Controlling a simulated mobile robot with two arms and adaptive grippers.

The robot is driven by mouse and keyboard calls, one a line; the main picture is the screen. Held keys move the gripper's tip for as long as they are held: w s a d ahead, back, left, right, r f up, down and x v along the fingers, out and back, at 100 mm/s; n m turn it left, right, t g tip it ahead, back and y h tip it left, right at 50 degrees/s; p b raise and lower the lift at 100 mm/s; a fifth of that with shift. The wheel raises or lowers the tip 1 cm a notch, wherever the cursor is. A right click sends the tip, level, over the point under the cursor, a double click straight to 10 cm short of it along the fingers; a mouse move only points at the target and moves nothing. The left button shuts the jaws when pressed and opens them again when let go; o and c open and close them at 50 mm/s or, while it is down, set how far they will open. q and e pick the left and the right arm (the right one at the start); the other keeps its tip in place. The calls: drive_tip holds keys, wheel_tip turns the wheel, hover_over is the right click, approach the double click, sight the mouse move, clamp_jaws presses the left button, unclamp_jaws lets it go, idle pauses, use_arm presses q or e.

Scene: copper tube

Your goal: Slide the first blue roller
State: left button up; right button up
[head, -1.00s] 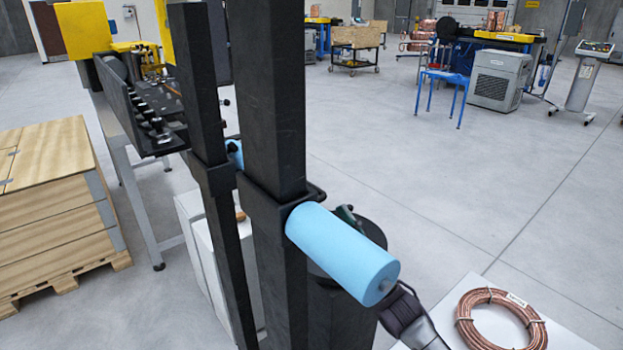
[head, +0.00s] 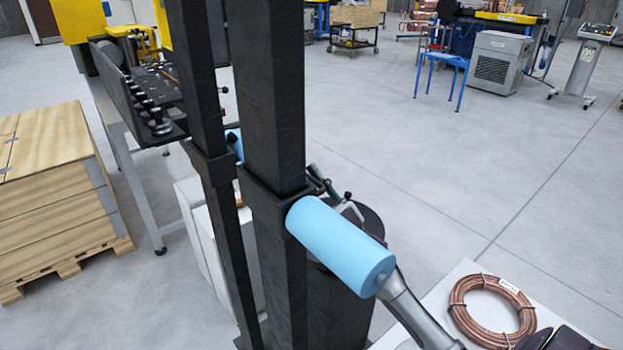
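The near blue roller (head: 340,246) sticks out from a bracket on the black upright frame (head: 268,110), tilted down to the right in the head view. A second blue roller (head: 235,143) shows partly behind the thinner upright. My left gripper is not in view.
A copper coil (head: 490,308) lies on a pale surface (head: 447,285) at lower right. A dark round drum (head: 362,222) stands behind the roller.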

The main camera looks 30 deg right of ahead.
clamp_jaws()
wheel_tip(320, 180, up, 9)
drive_tip(key=p, duration=0.5)
drive_tip(key=shift+f, duration=0.25)
drive_tip(key=o, duration=0.5)
unclamp_jaws()
drive_tip(key=shift+f, duration=0.1)
drive_tip(key=shift+o, duration=0.2)
drive_tip(key=shift+f, duration=0.1)
